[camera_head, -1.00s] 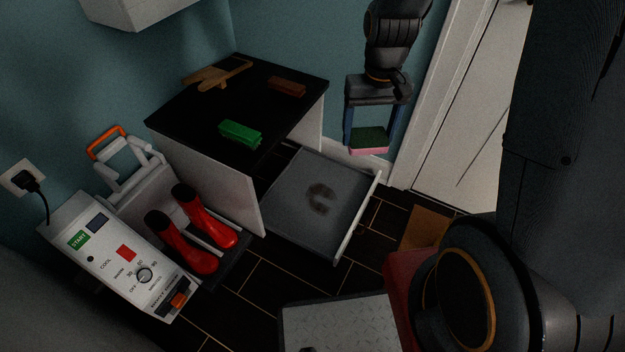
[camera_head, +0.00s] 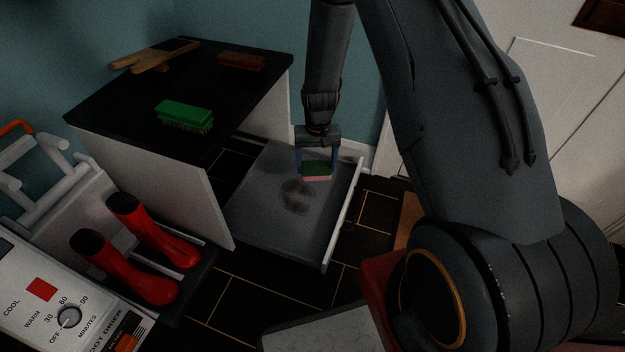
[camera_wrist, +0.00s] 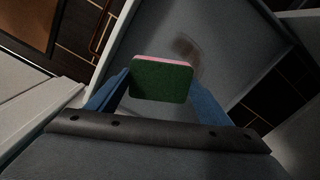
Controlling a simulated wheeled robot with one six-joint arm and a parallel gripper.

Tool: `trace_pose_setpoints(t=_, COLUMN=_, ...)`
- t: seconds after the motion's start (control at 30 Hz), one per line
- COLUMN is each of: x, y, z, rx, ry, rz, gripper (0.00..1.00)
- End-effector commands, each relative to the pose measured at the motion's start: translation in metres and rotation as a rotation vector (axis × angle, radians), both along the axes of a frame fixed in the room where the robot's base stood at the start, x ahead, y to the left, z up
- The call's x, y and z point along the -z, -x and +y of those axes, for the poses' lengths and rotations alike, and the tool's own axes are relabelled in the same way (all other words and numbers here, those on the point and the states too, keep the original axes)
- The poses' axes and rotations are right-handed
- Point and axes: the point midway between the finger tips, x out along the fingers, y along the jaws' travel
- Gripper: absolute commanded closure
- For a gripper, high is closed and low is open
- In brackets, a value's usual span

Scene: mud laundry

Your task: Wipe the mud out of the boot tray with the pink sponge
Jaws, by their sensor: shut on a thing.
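The pink sponge (camera_head: 317,177) has a green top and a pink underside. My gripper (camera_head: 315,168) is shut on it, with one blue finger on each side. The sponge also shows between the fingers in the wrist view (camera_wrist: 161,80). The boot tray (camera_head: 262,213) is a grey, pulled-out tray with a white front under the black-topped cabinet. A brown mud smear (camera_head: 297,196) lies on its floor, and it shows beyond the sponge in the wrist view (camera_wrist: 188,48). The sponge is over the tray, close to the mud's far right side; I cannot tell whether it touches the floor.
A green brush (camera_head: 185,115), a brown block (camera_head: 242,62) and a wooden item (camera_head: 155,56) lie on the cabinet top (camera_head: 120,100). Red boots (camera_head: 150,245) stand on a boot dryer (camera_head: 75,320) at the left. A white door (camera_head: 530,90) is at the right.

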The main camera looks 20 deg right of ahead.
Motion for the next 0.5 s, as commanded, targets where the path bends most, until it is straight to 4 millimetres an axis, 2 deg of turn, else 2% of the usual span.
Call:
trace_pose_setpoints(t=0.03, x=0.022, y=-0.006, z=0.000, rx=0.007, ry=0.000, rz=0.001, gripper=0.45)
trace_pose_setpoints(t=0.13, x=0.042, y=-0.011, z=0.000, rx=0.018, ry=0.000, rz=0.000, gripper=0.45)
trace_pose_setpoints(t=0.23, x=0.052, y=-0.014, z=0.000, rx=0.023, ry=0.000, rz=-0.001, gripper=0.45)
trace_pose_setpoints(t=0.5, x=0.063, y=-0.014, z=0.000, rx=0.026, ry=0.000, rz=-0.001, gripper=0.45)
